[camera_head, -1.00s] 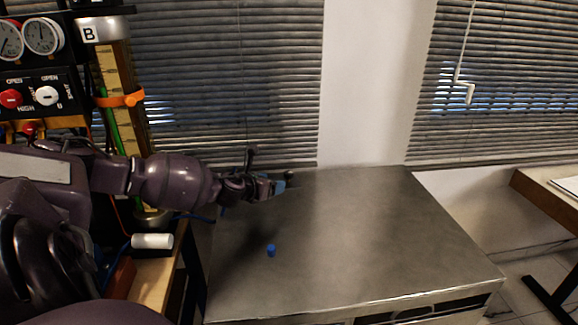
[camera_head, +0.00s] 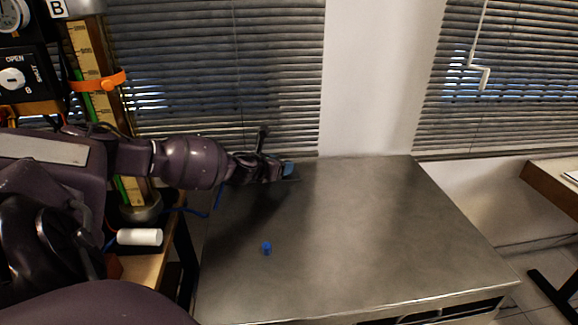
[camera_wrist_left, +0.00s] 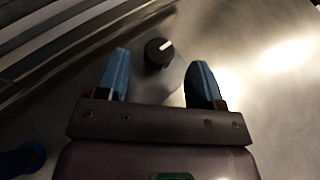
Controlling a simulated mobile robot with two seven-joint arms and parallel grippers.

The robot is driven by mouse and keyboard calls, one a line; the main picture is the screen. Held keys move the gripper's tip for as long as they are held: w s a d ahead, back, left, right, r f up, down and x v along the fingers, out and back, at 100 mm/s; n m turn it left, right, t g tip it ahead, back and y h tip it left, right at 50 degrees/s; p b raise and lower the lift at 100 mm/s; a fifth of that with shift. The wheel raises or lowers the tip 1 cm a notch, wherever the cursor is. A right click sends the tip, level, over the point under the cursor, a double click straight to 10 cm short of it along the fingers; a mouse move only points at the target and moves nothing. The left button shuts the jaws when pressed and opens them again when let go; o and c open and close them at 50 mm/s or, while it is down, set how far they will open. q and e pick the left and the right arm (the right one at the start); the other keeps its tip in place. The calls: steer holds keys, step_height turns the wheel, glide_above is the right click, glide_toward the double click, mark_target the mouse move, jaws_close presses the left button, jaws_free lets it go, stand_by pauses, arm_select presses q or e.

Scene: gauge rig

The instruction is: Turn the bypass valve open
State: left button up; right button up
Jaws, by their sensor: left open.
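A round black knob (camera_wrist_left: 159,52) with a white pointer line shows in the left wrist view, set on the grey metal surface. I cannot tell from any label whether it is the bypass valve. My left gripper (camera_wrist_left: 161,70) is open, its two blue fingertips on either side of the near side of the knob, with gaps to both. In the head view the left gripper (camera_head: 288,170) is over the back-left of the metal table (camera_head: 360,240), and the knob is hidden there. A white knob (camera_head: 12,78) marked OPEN and B is on the panel at left. My right gripper is out of view.
The table's right side is clear.

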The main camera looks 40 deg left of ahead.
arm_select(q)
steer(key=x, duration=0.3)
steer(key=shift+w+f+b, duration=0.15)
steer(key=shift+f+b, duration=0.05)
steer(key=shift+b, duration=0.2)
steer(key=shift+w, duration=0.5)
